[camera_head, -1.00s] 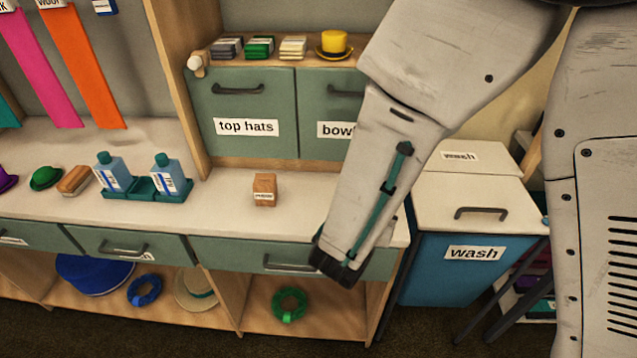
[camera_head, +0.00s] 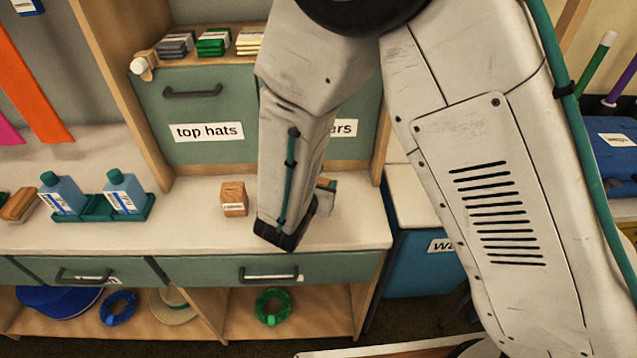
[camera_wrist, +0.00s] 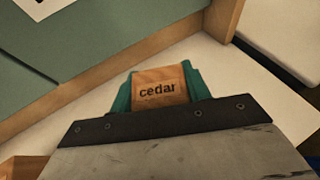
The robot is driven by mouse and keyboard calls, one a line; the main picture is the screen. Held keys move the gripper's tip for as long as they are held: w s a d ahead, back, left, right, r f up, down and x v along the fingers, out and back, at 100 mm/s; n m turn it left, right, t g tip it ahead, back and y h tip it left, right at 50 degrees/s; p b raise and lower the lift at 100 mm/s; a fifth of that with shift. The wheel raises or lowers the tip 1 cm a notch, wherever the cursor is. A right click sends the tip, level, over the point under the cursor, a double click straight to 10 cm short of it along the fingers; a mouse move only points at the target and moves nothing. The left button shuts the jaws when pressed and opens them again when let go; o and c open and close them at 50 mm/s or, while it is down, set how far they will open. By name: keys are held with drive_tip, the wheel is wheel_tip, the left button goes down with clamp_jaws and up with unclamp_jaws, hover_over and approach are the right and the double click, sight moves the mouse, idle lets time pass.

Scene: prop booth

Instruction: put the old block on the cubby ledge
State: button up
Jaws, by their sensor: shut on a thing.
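My gripper (camera_wrist: 158,92) is shut on a wooden block (camera_wrist: 160,84) marked "cedar", its green fingers on both sides. In the head view my gripper (camera_head: 327,189) is mostly hidden behind my arm, above the counter's right part. A second wooden block (camera_head: 234,198), with a small unreadable label, stands on the counter to its left. Its edge seems to show at the lower left of the wrist view (camera_wrist: 20,168). No label reads "old". A ledge (camera_head: 193,61) above the "top hats" drawer carries folded cloths. Open cubbies (camera_head: 325,310) lie below the counter.
Two blue bottles (camera_head: 124,191) stand in a green tray (camera_head: 85,210) on the counter (camera_head: 200,238), with a brush (camera_head: 20,205) further left. A wooden upright (camera_head: 381,140) bounds the drawers at right. A blue "wash" bin (camera_head: 418,262) stands right of the counter.

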drive_tip(key=shift+f, duration=0.25)
drive_tip(key=shift+f, duration=0.15)
drive_tip(key=o, duration=1)
drive_tip(key=shift+s+a+r, duration=0.15)
drive_tip(key=shift+s+r, duration=0.1)
drive_tip(key=shift+r, duration=0.1)
drive_tip(key=v, duration=1.1)
drive_tip(key=shift+s, duration=0.2)
